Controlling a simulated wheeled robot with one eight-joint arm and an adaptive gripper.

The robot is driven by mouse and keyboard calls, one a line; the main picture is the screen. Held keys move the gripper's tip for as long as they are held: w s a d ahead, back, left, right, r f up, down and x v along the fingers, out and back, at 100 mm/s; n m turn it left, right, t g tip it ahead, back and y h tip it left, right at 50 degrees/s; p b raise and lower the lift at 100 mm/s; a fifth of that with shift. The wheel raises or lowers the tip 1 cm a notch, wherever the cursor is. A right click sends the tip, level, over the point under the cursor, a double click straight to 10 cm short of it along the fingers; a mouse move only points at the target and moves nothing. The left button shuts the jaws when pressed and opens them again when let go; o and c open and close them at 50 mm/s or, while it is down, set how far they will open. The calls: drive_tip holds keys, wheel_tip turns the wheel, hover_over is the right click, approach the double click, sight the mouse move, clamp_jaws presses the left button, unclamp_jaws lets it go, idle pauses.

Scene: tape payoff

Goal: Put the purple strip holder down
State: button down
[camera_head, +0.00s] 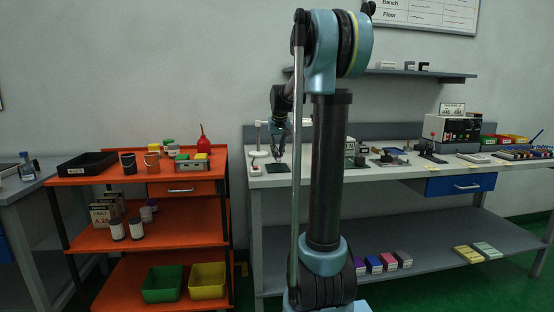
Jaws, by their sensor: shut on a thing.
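My gripper (279,153) points down above the left end of the grey workbench top (350,173). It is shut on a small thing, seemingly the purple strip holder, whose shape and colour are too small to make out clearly. I cannot tell whether the held thing touches the bench. A dark flat pad (275,169) lies on the bench just below the gripper.
A white lamp-like stand (256,150) is close at the gripper's left. My column hides part of the bench. Small devices (389,159) and a control box (452,130) stand farther right. An orange cart (190,187) stands left. Several coloured boxes (374,264) sit on the lower shelf.

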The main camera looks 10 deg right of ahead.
sight(277, 155)
wheel_tip(277, 155, down, 3)
drive_tip(key=shift+f, duration=0.15)
drive_tip(key=c, duration=1.5)
unclamp_jaws()
drive_tip(key=v, duration=1.2)
drive_tip(key=s+f, duration=0.9)
drive_tip(key=s, duration=0.4)
drive_tip(key=s+f+g, duration=0.1)
drive_tip(key=s+f, duration=0.9)
drive_tip(key=s, duration=0.3)
drive_tip(key=s+f+g, duration=0.1)
drive_tip(key=s+f, duration=0.8)
drive_tip(key=s, duration=0.4)
drive_tip(key=shift+s+f, duration=0.35)
drive_tip(key=shift+f, duration=0.05)
